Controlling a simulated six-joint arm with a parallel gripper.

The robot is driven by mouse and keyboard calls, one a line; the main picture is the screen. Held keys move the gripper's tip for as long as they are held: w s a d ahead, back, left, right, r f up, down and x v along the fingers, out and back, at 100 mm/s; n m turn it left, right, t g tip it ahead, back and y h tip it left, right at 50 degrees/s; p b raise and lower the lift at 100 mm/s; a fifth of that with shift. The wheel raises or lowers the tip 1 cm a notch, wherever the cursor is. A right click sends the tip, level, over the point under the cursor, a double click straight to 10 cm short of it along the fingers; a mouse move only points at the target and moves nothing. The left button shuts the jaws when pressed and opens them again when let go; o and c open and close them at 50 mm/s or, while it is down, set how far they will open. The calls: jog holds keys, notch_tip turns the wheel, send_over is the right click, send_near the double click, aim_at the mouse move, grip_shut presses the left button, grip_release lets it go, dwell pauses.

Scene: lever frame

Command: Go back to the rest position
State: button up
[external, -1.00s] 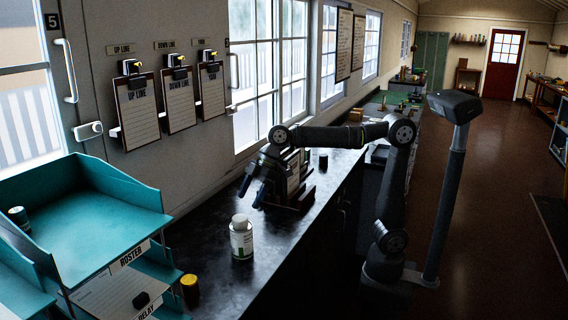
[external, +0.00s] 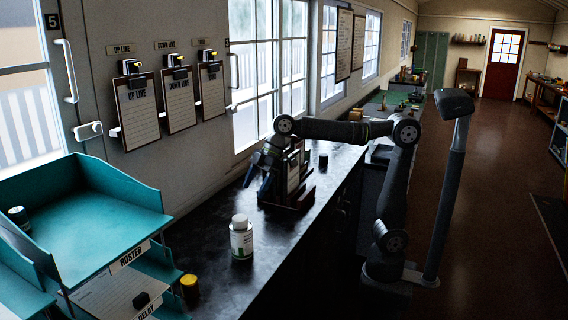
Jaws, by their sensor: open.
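My gripper (external: 256,182) hangs over the dark counter (external: 285,240), pointing down and a little to the left. Its fingers are apart and nothing shows between them. It is in front of and beside a dark upright holder (external: 300,195) with a pale labelled card, and overlaps it in the picture. I cannot tell whether they touch. My arm reaches left from its base at the counter's right side, with the forearm nearly level.
A white bottle (external: 241,240) stands upright on the counter in front of my gripper. A teal tray rack (external: 95,215) and a yellow-topped jar (external: 190,288) are at the left. A small black object (external: 323,160) stands behind the holder. Clipboards (external: 138,110) hang on the wall.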

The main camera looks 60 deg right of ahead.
aim_at(241, 217)
jog(key=x, duration=1)
jog(key=shift+f, duration=0.15)
notch_tip(241, 217, up, 3)
jog(key=shift+f, duration=0.25)
jog(key=shift+r, duration=0.85)
